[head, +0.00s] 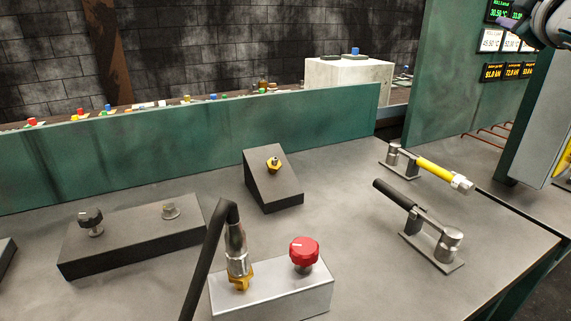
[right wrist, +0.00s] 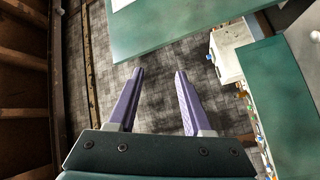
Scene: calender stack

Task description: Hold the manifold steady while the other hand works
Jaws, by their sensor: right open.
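The manifold appears to be the silver block (head: 272,292) at the front middle of the bench in the head view. A red knob (head: 304,252) stands on it, and a black hose (head: 212,255) with a metal and brass fitting (head: 237,262) stands upright at its left end. The block's lower edge is cut off by the frame. My right gripper (right wrist: 159,72) is open and empty, pointing past the green panel toward a grey brick surface. Part of my right arm shows at the head view's top right corner, far from the block. My left gripper is not in view.
A dark block with two knobs (head: 130,238) lies left, and a dark wedge with a brass fitting (head: 272,185) behind. Two lever handles, yellow (head: 437,173) and black (head: 400,198), stand right. A green wall (head: 180,150) backs the bench. Bare bench lies between wedge and levers.

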